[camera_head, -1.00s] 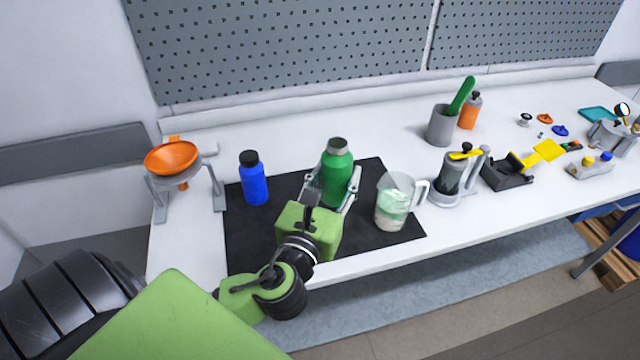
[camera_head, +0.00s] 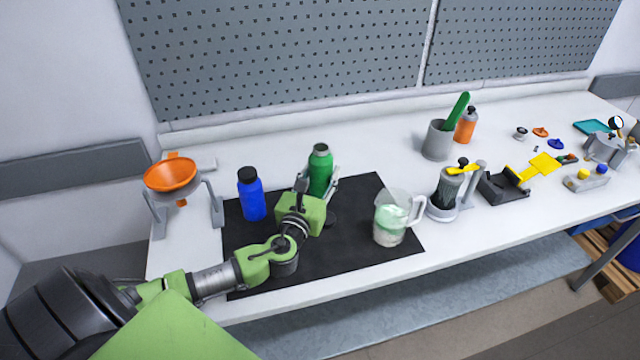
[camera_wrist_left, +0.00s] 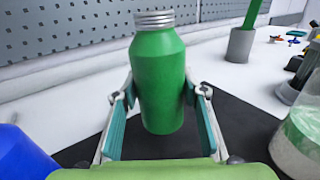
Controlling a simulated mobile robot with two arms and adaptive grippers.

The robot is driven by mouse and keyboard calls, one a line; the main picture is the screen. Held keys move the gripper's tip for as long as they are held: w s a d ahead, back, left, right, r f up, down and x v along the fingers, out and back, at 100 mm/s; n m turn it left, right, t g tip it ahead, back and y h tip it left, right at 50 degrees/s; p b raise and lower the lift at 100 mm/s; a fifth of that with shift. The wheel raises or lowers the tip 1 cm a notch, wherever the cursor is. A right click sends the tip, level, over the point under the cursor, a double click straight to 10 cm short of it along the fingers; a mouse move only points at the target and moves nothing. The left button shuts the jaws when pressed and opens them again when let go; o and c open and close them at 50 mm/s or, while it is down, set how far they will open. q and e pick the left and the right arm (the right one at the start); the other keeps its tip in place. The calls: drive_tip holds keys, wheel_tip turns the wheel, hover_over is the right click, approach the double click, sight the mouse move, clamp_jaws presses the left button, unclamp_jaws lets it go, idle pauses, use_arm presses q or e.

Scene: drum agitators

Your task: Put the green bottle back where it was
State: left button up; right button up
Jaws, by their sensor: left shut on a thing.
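The green bottle (camera_head: 320,170) has a bare metal neck and stands upright at the back part of the black mat (camera_head: 345,258), right of the blue bottle. My left gripper (camera_head: 318,186) is shut on the green bottle from the front. In the left wrist view the green bottle (camera_wrist_left: 160,85) is between the two finger pads. Its base is hidden by the gripper in the head view, and I cannot tell whether it touches the mat. My right gripper is not in view.
The blue bottle (camera_head: 252,194) stands close left of the gripper. A beaker (camera_head: 391,222) of pale green liquid stands to the right on the mat. An orange funnel (camera_head: 170,175) sits on a stand at left. A grey holder (camera_head: 437,140) stands further back right.

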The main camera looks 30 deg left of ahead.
sight(320, 184)
use_arm(q)
drive_tip(key=shift+w+a+f, duration=0.25)
drive_tip(key=shift+w+f, duration=0.05)
drive_tip(key=shift+f, duration=0.1)
wheel_tip(320, 184, down, 3)
drive_tip(key=shift+w+a+f, duration=0.1)
drive_tip(key=shift+f, duration=0.1)
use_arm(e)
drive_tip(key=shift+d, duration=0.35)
use_arm(q)
drive_tip(key=shift+f, duration=0.15)
drive_tip(key=o, duration=1.3)
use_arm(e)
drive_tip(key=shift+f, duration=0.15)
